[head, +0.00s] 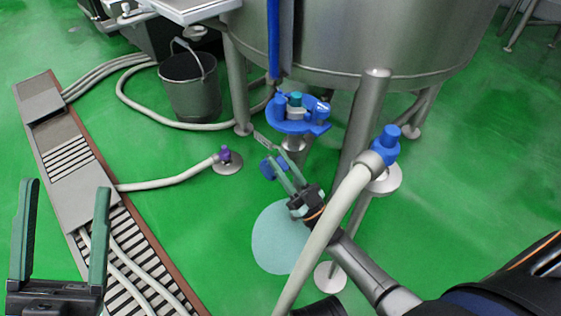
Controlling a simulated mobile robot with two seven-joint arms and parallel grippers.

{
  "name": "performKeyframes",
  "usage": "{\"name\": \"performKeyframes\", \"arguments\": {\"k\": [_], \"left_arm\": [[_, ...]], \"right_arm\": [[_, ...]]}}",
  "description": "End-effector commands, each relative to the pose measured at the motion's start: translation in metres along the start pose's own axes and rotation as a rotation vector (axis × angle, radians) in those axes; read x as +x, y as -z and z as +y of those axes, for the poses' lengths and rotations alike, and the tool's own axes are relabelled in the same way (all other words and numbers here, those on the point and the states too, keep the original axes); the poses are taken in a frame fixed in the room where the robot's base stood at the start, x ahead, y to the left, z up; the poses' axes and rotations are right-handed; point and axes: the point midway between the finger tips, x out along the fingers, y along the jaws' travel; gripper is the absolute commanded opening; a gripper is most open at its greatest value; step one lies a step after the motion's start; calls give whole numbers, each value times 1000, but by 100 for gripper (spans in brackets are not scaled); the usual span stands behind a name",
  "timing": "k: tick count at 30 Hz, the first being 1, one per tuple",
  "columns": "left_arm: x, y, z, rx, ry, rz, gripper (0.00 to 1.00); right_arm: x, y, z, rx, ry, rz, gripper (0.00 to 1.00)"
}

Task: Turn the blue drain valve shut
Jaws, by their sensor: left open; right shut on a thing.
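The blue drain valve (266,169) shows in the head view as a small blue part low under the steel tank. It sits right beside the fingertips of my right gripper (279,159), which partly hide it. My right gripper is shut on it, reaching in from the lower right. A thin grey metal piece (267,144) shows just beyond the fingertips. How far the valve is turned cannot be told. My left gripper (68,215) is open and empty at the lower left, far from the valve.
The steel tank (400,35) stands on legs above the valve. A thick hose (325,225) with a blue end (388,140) passes close to my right arm. A bucket (190,88) and a floor drain grating (68,155) are left.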

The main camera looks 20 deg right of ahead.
Motion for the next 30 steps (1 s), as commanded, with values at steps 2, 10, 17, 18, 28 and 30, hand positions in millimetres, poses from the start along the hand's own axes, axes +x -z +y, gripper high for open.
{"name": "performKeyframes", "arguments": {"k": [2,10,17,18,28,30], "left_arm": [[0,0,0,1,0,-1,71],[0,0,0,2,0,-1,71],[0,0,0,2,0,0,71],[0,0,0,2,0,0,71],[2,2,-1,0,0,0,71],[2,3,-2,-1,1,0,71]], "right_arm": [[-1,0,0,0,-1,-1,0],[0,0,0,0,0,-2,37],[0,0,0,0,0,-2,55],[0,0,0,0,0,-2,55],[-20,-1,0,0,0,-6,55],[-33,0,0,-1,0,-7,55]]}}
